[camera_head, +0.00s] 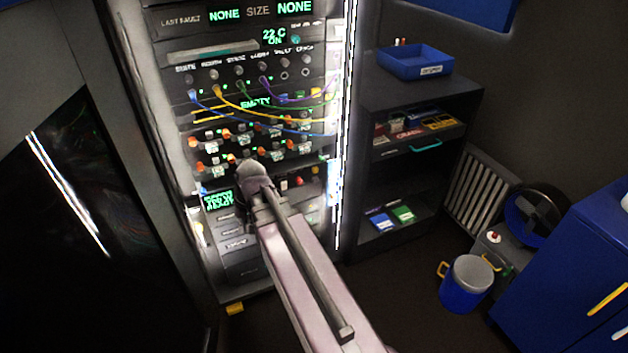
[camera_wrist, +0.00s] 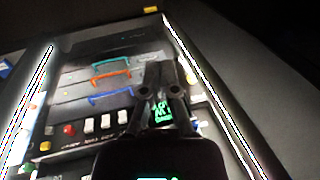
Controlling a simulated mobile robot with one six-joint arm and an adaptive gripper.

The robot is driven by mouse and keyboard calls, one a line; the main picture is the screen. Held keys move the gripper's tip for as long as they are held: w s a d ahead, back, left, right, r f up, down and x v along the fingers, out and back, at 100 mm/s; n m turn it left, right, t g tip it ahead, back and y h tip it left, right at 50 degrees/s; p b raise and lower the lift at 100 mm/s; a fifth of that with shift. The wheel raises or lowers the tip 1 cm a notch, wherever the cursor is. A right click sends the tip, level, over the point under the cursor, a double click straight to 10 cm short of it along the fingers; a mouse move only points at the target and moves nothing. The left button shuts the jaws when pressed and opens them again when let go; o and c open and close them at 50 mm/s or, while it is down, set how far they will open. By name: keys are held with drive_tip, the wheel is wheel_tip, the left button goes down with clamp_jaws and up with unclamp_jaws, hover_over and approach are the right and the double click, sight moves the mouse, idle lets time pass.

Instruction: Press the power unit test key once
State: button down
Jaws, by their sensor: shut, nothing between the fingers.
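The power unit (camera_head: 219,201) seems to be the low panel of the rack, with a green lit display. In the wrist view its display (camera_wrist: 160,110) shows behind and between my fingers. A row of white keys (camera_wrist: 106,123) and a round red button (camera_wrist: 70,130) lie to the left of my fingers. The key labels are too small to read, so I cannot tell which is the test key. My gripper (camera_wrist: 157,68) is shut and empty, in front of the panel. In the head view my arm hides its fingertips and part of the panel. Contact cannot be told.
Patch cables (camera_head: 265,115) hang across the rack above the low panel. Drawers with coloured handles (camera_wrist: 112,70) sit beyond the keys in the wrist view. A dark shelf (camera_head: 410,95) with a blue tray (camera_head: 414,64) stands right. A blue bucket (camera_head: 466,285) is on the floor.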

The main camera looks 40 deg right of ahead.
sight(314, 173)
drive_tip(key=w+d+f+m+t+y+b, duration=0.2)
drive_tip(key=w+d+f+m+b, duration=0.3)
drive_tip(key=d, duration=0.3)
drive_tip(key=d+f+m+t+b, duration=0.2)
drive_tip(key=d+b, duration=0.3)
drive_tip(key=d, duration=0.4)
drive_tip(key=w+d+f+m+t+y+b, duration=0.1)
drive_tip(key=d+b, duration=0.4)
drive_tip(key=d, duration=0.5)
drive_tip(key=d+f+m+t+b, duration=0.3)
drive_tip(key=d+m+t+b, duration=0.2)
drive_tip(key=d, duration=0.5)
drive_tip(key=shift+w+d+f+t, duration=0.15)
drive_tip(key=shift+f+t, duration=0.05)
drive_tip(key=shift+t, duration=0.1)
drive_tip(key=shift+w, duration=0.1)
drive_tip(key=shift+w+d, duration=0.3)
drive_tip(key=shift+w, duration=1.1)
drive_tip(key=shift+w+d, duration=0.35)
drive_tip(key=shift+w, duration=1.05)
drive_tip(key=shift+w+d, duration=0.3)
drive_tip(key=shift+w, duration=1.1)
drive_tip(key=shift+w+d, duration=0.2)
drive_tip(key=shift+w, duration=0.5)
drive_tip(key=shift+s, duration=0.1)
drive_tip(key=shift+s+a, duration=0.15)
drive_tip(key=shift+s, duration=0.6)
